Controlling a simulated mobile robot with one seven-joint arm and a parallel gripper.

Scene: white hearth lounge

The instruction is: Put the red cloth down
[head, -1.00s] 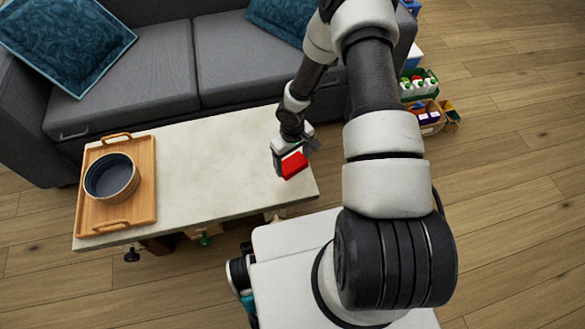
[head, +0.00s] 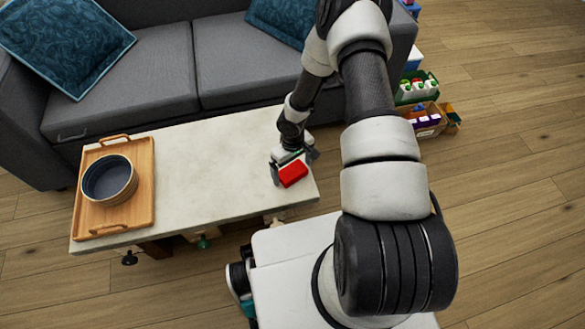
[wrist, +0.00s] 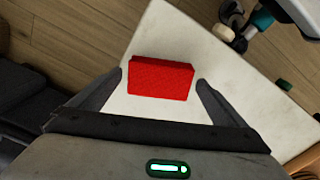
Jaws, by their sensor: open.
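The red cloth (head: 293,173) is a small folded block on the right end of the pale tabletop (head: 215,170). In the wrist view the red cloth (wrist: 161,78) lies between the two fingers, with a gap showing on each side. My gripper (head: 292,170) is open above and around it. In the wrist view my gripper (wrist: 161,82) has its fingers spread wide, apart from the cloth. The cloth appears to rest on the tabletop.
A wooden tray (head: 140,208) with a dark-lined bowl (head: 109,178) stands at the table's left end. The middle of the tabletop is clear. A grey sofa (head: 155,75) runs behind the table. Boxes of goods (head: 425,118) stand on the floor at right.

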